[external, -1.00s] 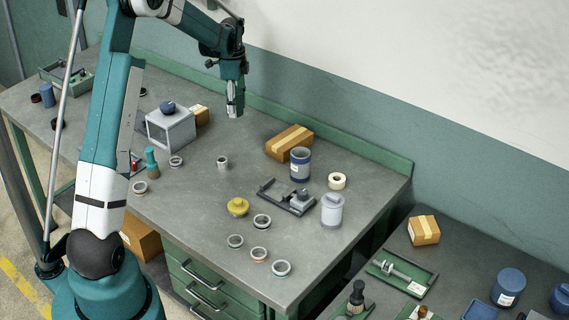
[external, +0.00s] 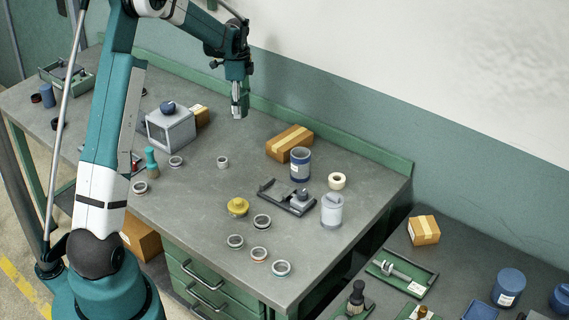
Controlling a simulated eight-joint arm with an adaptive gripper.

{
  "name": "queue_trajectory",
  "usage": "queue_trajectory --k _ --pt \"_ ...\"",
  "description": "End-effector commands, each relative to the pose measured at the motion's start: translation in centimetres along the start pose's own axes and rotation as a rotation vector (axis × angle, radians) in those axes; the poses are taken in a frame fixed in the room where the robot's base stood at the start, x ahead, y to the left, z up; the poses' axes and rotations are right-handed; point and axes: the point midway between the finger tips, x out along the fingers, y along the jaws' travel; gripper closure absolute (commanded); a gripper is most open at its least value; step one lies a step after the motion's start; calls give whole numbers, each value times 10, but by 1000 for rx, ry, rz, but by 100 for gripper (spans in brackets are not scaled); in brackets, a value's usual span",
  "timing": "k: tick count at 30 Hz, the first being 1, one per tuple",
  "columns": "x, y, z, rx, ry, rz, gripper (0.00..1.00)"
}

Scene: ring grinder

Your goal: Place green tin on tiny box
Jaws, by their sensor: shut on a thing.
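My gripper (external: 239,112) hangs over the back of the grey workbench (external: 205,200), pointing down, near the green back rail. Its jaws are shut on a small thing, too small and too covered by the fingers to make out. I cannot pick out a green tin with certainty anywhere. A small cardboard box (external: 202,116) with a pale label stands on the bench left of my gripper, partly hidden behind a grey metal case. It appears to be the tiny box.
The grey case (external: 171,130) carries a dark blue round thing (external: 168,107). A larger cardboard box (external: 290,143), blue tin (external: 300,163) and white canister (external: 332,211) stand to the right. Bench below my gripper is mostly clear.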

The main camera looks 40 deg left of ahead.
Motion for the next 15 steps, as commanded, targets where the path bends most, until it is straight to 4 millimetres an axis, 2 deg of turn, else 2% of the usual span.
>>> queue_trajectory --k 8,15 --pt "2 6 -64 16 0 0 79" --pt "5 18 -138 29 0 0 79"
